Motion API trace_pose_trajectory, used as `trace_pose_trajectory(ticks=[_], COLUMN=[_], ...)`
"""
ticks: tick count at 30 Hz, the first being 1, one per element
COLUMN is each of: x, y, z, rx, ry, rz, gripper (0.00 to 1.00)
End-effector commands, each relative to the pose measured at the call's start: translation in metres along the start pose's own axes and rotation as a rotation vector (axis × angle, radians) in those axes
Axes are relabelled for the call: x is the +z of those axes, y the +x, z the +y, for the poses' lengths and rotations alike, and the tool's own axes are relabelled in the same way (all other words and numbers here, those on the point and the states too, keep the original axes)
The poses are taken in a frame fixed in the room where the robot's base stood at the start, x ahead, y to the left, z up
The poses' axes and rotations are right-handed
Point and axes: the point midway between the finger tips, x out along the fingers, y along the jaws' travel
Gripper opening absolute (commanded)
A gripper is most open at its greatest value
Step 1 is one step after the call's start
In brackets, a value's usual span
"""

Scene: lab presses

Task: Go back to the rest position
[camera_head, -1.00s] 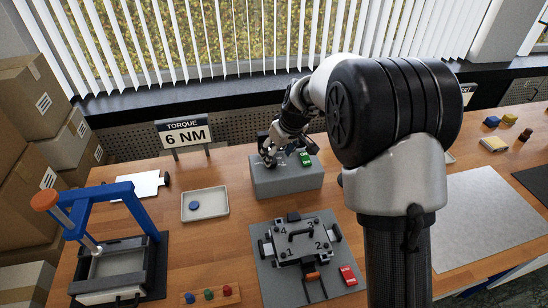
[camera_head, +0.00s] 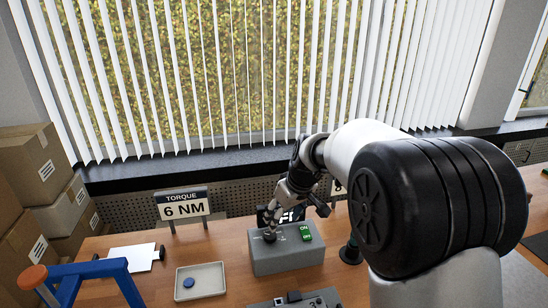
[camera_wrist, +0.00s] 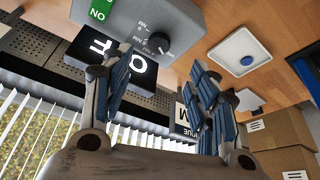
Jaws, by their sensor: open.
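My gripper (camera_head: 276,222) is above the back left part of a grey control box (camera_head: 290,260). In the wrist view my gripper (camera_wrist: 163,75) is open, with nothing between its fingers. The box's black dial knob (camera_wrist: 159,42) shows beyond the fingers and apart from them. The green ON switch (camera_head: 305,232) is on the right of the box top. A black display sign (camera_wrist: 110,62) behind the box is partly hidden by my gripper; its lettering is only partly readable. My arm covers much of the right side of the head view.
A "TORQUE 6 NM" sign (camera_head: 183,205) stands left of the box. A tray (camera_head: 208,284) with a blue disc (camera_head: 188,282) lies in front of it. A blue press frame (camera_head: 85,278) is at lower left. Cardboard boxes (camera_head: 28,165) stack at far left. Blinds (camera_head: 240,80) hang behind.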

Motion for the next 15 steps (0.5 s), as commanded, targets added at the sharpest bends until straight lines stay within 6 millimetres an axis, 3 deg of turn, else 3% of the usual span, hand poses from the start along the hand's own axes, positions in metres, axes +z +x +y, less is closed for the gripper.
trace_pose_trajectory(ticks=[5,9,15], x=[0.023,0.066,0.142], y=[-0.051,-0.108,-0.167], z=[-0.009,-0.027,-0.058], rx=[0.026,0.059,0.115], ry=[0.056,0.142,0.276], rz=[0.005,0.003,0.003], gripper=[0.54,0.54,0.54])
